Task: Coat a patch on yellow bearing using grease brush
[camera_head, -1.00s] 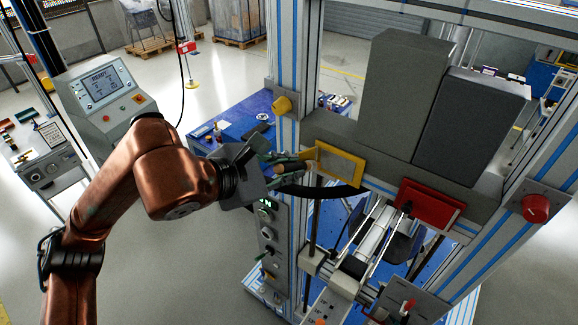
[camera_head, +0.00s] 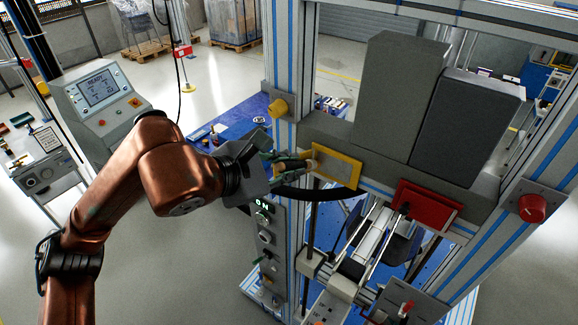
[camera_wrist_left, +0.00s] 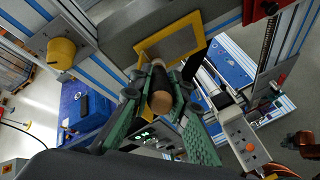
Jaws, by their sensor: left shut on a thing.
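The yellow bearing (camera_head: 351,180) shows as a yellow-framed plate with a grey middle on the machine's grey crossbeam. It also shows in the left wrist view (camera_wrist_left: 146,54). My left gripper (camera_head: 292,167) is at the left edge of this plate, its green fingers shut on the grease brush (camera_head: 310,165). In the left wrist view, the brush (camera_wrist_left: 160,100) lies between the fingers (camera_wrist_left: 160,85), its pale wooden end towards the camera and its dark part towards the plate. I cannot tell whether the bristles touch the plate.
A red plate (camera_head: 428,205) sits right of the yellow one. A yellow knob (camera_head: 279,106) and a red knob (camera_head: 532,208) are on the uprights. Two grey blocks (camera_head: 402,95) stand above. A control panel (camera_head: 265,240) and black ring are below the gripper.

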